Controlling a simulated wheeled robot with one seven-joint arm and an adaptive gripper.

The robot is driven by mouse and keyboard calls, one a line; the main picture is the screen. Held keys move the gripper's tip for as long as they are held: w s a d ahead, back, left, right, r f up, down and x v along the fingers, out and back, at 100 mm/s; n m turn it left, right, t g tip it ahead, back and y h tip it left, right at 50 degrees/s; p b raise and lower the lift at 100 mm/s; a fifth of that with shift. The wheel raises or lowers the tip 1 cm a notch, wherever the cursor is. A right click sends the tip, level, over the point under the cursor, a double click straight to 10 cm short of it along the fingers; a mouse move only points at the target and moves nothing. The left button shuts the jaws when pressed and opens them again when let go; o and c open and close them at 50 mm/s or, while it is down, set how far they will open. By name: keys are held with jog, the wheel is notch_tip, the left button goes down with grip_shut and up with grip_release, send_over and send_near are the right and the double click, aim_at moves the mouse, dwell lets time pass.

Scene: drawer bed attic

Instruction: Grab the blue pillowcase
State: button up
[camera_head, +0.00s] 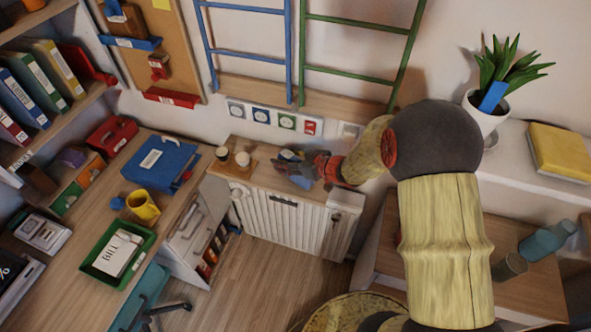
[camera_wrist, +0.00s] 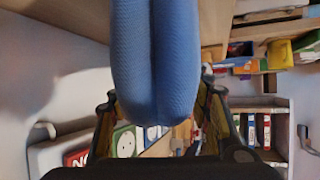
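A blue, softly ribbed cloth thing with a lengthwise crease (camera_wrist: 155,60) fills the upper middle of the wrist view; it looks like the blue pillowcase. Its rounded lower end hangs between the two fingers of my gripper (camera_wrist: 157,95). The fingers stand apart, one along each side of the cloth. I cannot tell whether they press on it. In the head view my gripper (camera_head: 296,168) is above the wooden top of the white slatted cabinet, and a small blue patch (camera_head: 289,155) shows beside it. My gripper partly hides that patch.
The white slatted cabinet (camera_head: 285,222) stands against the wall, with cups (camera_head: 242,159) on its top. On the left is a desk with a blue box (camera_head: 160,163), a yellow mug (camera_head: 143,206) and a green tray (camera_head: 91,270). Wooden floor (camera_head: 262,285) is free between.

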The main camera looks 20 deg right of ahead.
jog(key=c, duration=1.1)
grip_shut()
jog(key=shift+r, duration=0.1)
